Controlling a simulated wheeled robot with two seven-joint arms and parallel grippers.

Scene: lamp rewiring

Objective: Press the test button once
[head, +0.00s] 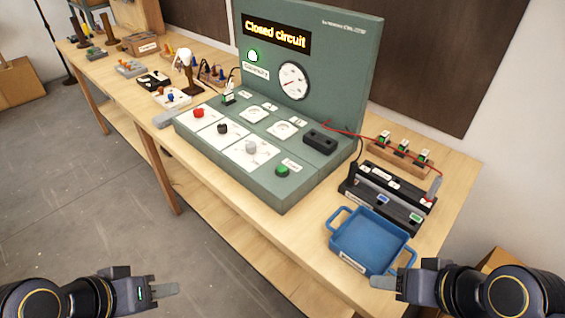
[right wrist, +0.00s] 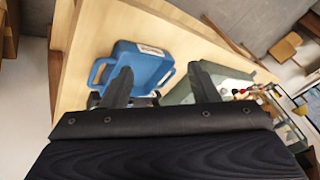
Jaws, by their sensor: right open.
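The green test station (head: 275,190) stands on the workbench. Its sloped front carries a red knob (head: 198,113), a black knob (head: 222,129), a grey knob (head: 250,147) and a green button (head: 282,170) near the front right corner. The small label by the green button is too small to read. My left gripper (head: 168,290) is off the bench's front edge, seen edge-on. My right gripper (head: 384,282), its fingers apart and empty in the right wrist view (right wrist: 162,88), is near the blue tray, away from the button.
The blue tray (head: 335,245) sits at the front right, close to my right gripper. Behind it are a black fixture (head: 350,190) and a wooden rack (head: 373,153) with a red wire (head: 350,132). Small parts and a lamp (head: 184,60) stand at the far left.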

